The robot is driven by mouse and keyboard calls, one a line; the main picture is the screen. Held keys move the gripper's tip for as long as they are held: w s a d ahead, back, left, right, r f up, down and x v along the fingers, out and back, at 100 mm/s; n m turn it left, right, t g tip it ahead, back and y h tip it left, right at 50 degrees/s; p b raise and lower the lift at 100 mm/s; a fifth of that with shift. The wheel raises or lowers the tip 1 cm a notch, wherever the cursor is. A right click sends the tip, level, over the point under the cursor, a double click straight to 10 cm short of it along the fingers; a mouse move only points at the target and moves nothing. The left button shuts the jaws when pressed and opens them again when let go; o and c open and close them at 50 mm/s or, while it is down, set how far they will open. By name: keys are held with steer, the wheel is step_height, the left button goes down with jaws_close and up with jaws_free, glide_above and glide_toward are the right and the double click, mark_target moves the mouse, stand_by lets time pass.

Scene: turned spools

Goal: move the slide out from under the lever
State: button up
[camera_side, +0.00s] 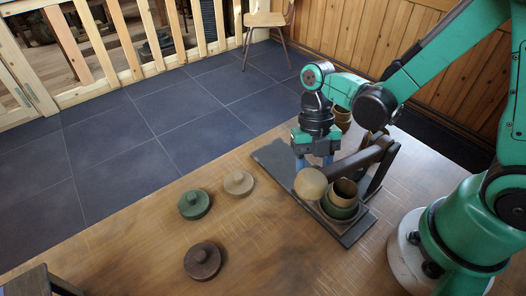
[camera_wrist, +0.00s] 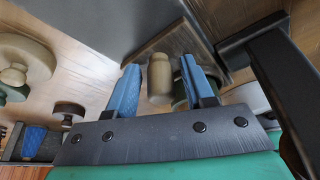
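My gripper (camera_side: 317,160) points down over the grey board (camera_side: 354,234), on the far side of the dark lever (camera_side: 368,157). In the wrist view the blue fingers (camera_wrist: 158,85) are apart, with a tan knob (camera_wrist: 158,76) between them and gaps visible on both sides. Behind the knob is a brown square plate (camera_wrist: 172,42), which looks like the slide. The lever appears as a dark bar (camera_wrist: 285,75) to the right of the fingers. In the side view the fingers' lower ends and the slide are hidden, so I cannot tell how far the slide sits under the lever.
Loose green (camera_side: 194,204), tan (camera_side: 239,183) and dark brown (camera_side: 202,260) knobbed discs lie left of the board. The table's front middle is clear.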

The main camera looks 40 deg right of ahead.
mark_target(277, 158)
jaws_close()
steer(key=shift+w, duration=5)
steer(key=shift+o, duration=1.7)
jaws_free()
step_height(277, 158, up, 7)
